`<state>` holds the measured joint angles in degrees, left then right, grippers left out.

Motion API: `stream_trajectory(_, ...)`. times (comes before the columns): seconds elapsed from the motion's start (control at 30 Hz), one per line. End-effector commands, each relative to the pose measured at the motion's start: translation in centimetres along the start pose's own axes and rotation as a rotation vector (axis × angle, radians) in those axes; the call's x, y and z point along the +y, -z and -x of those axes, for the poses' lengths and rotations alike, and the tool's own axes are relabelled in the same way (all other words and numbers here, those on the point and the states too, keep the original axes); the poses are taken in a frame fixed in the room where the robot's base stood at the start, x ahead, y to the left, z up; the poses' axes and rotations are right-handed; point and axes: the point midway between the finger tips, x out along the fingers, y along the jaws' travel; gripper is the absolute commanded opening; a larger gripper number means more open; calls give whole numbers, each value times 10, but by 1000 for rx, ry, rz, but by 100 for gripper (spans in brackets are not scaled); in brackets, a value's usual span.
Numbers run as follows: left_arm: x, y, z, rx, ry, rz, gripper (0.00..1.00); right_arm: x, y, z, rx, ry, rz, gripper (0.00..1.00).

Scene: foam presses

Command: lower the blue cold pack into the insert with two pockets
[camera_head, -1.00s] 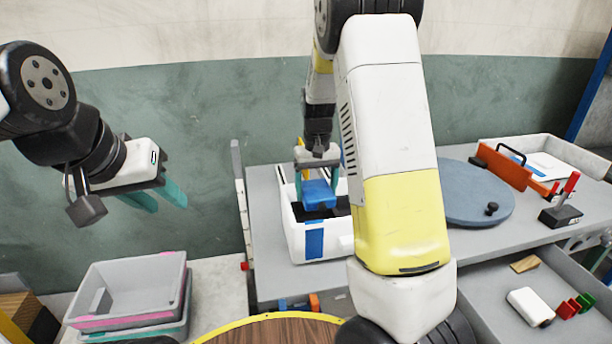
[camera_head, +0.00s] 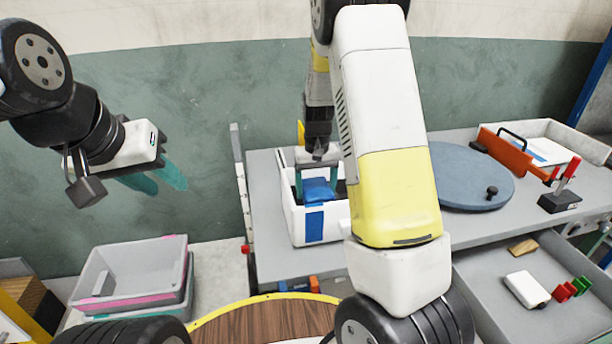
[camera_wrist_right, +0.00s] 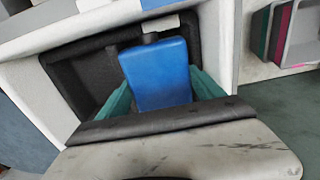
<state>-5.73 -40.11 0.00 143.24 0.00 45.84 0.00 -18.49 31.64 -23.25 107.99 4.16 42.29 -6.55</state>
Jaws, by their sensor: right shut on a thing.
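The blue cold pack (camera_head: 319,190) is between the teal fingers of my right gripper (camera_head: 319,184), inside the opening of a white box with a blue stripe. In the right wrist view the pack (camera_wrist_right: 158,75) stands between both teal fingers of the gripper (camera_wrist_right: 165,95). Below and beside it lies the dark insert (camera_wrist_right: 85,75), with one recessed pocket showing at left. The pack and gripper cover the rest of the insert, so I cannot tell how deep the pack sits. My left gripper (camera_head: 155,180) is open and empty, in the air at the left.
The white box (camera_head: 313,224) stands on a grey table (camera_head: 272,262). A blue-grey round turntable (camera_head: 465,175) is to its right. An orange panel (camera_head: 510,152), a red-handled clamp (camera_head: 560,200) and a white tray (camera_head: 560,132) stand further right. Stacked bins (camera_head: 130,275) are at lower left.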

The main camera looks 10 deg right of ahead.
Motion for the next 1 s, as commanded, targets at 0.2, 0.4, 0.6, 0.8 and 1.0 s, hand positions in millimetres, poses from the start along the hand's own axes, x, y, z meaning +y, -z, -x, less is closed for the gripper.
stream_trajectory(0.2, 0, 0, 0, 0, 0, 0, 36, 0, 0, 0, 1, 0, 0, 95)
stream_trajectory(0.4, 0, 0, 0, 0, 0, 0, 36, 0, 0, 0, 0, 0, 0, 100)
stream_trajectory(0.6, 0, 0, 0, 0, 0, 0, 36, 0, 1, 11, 2, 0, 2, 100)
stream_trajectory(0.8, 0, 0, 0, 0, 0, 0, 36, 0, 1, 46, 5, 1, 1, 100)
stream_trajectory(1.0, 0, 0, 0, 0, 0, 0, 36, 0, 1, 72, 3, 0, 0, 100)
